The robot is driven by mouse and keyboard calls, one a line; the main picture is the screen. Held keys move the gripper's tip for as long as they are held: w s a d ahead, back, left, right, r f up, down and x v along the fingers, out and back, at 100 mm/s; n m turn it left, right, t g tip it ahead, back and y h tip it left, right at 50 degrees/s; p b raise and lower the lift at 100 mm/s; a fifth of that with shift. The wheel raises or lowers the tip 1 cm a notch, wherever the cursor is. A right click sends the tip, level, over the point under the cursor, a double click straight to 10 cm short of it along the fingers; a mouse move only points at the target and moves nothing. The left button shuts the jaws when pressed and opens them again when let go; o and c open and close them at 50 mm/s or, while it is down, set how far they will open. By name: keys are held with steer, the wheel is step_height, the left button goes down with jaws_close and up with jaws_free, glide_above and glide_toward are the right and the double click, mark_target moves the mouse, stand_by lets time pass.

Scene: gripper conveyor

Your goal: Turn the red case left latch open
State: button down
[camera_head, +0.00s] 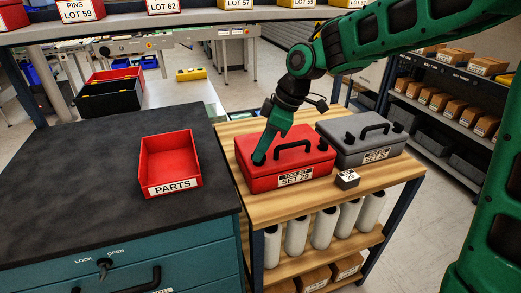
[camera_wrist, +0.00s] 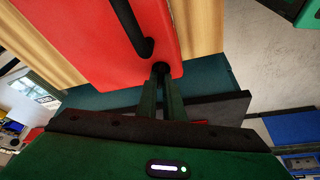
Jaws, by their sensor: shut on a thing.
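The red case (camera_head: 285,182), labelled "TOOL SET 29", sits closed on the wooden bench with a black handle (camera_head: 293,145) on its lid. My gripper (camera_head: 259,158) reaches down to the case's front left corner and hides most of the left latch there. In the wrist view my gripper (camera_wrist: 161,78) is shut on the small black left latch (camera_wrist: 160,67) at the edge of the red lid (camera_wrist: 90,40). The latch's exact turn is hard to tell. The black right latch (camera_head: 323,145) is near the front right corner.
A red parts bin (camera_head: 170,160) sits on the dark worktop (camera_head: 80,165) to the left. Bare wood (camera_head: 290,203) lies in front of the red case.

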steer(key=n, duration=0.1)
steer(key=n+g, duration=0.1)
steer(key=n, duration=0.2)
steer(key=shift+w+d+n+g, duration=0.2)
steer(key=shift+w+n+g, duration=0.15)
steer(key=shift+n+g, duration=0.05)
stand_by(0.4)
steer(key=c, duration=1.9)
jaws_free()
steer(key=shift+o, duration=0.2)
steer(key=shift+a+n, duration=0.1)
steer(key=shift+n, duration=0.2)
steer(key=v, duration=1)
steer(key=shift+w+r, duration=0.25)
steer(key=shift+r, duration=0.1)
